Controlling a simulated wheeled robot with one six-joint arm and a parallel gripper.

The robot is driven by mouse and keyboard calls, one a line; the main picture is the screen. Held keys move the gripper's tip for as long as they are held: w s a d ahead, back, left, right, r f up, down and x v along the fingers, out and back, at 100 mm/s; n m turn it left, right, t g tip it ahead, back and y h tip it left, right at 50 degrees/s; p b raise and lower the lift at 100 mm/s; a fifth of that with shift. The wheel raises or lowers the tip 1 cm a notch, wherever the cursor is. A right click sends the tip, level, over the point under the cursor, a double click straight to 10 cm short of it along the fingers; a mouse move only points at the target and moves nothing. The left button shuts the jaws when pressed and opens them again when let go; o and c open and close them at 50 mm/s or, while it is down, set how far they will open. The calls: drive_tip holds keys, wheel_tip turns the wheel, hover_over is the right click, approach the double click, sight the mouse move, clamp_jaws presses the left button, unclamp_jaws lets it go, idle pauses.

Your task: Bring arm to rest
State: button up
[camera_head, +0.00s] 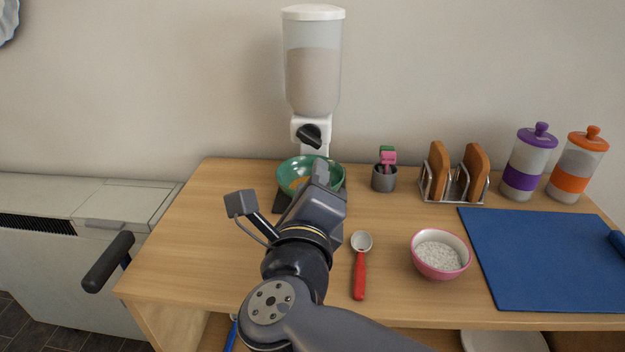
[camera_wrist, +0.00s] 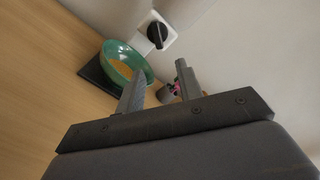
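My arm reaches forward over the wooden counter in the head view, with my gripper (camera_head: 320,175) in front of the green bowl (camera_head: 291,178). In the wrist view my gripper (camera_wrist: 158,82) shows two dark fingers standing apart, with nothing held between them. The green bowl (camera_wrist: 117,58) lies beyond the left finger there and has something orange-yellow inside. The bowl sits on a dark base below the dispenser's black knob (camera_head: 309,135). My arm hides part of the bowl and base in the head view.
The tall white dispenser (camera_head: 313,80) stands against the wall. A grey cup (camera_head: 384,179), a toast rack (camera_head: 455,187), two lidded jars, a red-handled scoop (camera_head: 360,270), a pink bowl (camera_head: 440,255) and a blue mat (camera_head: 550,260) are to the right. The counter's left part is clear.

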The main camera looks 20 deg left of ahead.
sight(318, 146)
drive_tip(key=b+x, duration=0.2)
drive_tip(key=x, duration=0.8)
drive_tip(key=shift+w+f, duration=0.15)
drive_tip(key=shift+w, duration=0.3)
